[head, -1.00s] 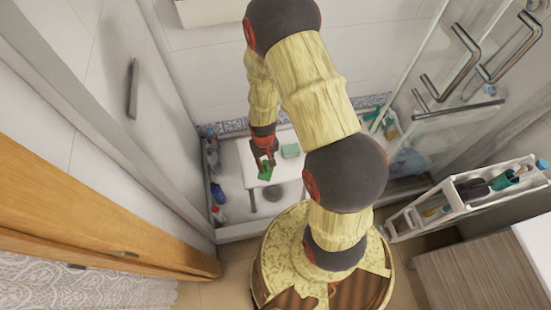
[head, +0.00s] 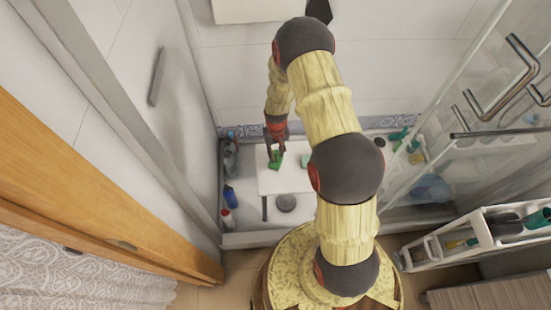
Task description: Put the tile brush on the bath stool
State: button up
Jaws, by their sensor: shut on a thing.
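The white bath stool (head: 290,181) stands in the shower area beyond my base. My gripper (head: 276,149) points down over the left part of its top. It is shut on a small green thing, which looks like the tile brush (head: 275,161). The brush is at or just above the stool's top; I cannot tell whether it touches. A pale green block (head: 306,160) lies on the stool to the right of the brush, partly beside my arm.
Several bottles, one blue (head: 230,195), stand along the left wall. A grey round thing (head: 286,202) lies by the stool's near edge. A glass door with metal handles (head: 523,66) is at right. A white cart (head: 480,233) with cosmetics stands at lower right.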

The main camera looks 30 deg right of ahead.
aim_at(276, 157)
jog(key=shift+w+d+f, duration=0.1)
jog(key=shift+w+f, duration=0.2)
jog(key=shift+f, duration=0.15)
jog(key=shift+w+f+b, duration=0.1)
jog(key=shift+f+b, duration=0.45)
jog(key=shift+f, duration=0.95)
jog(key=shift+f, duration=0.15)
jog(key=o, duration=1)
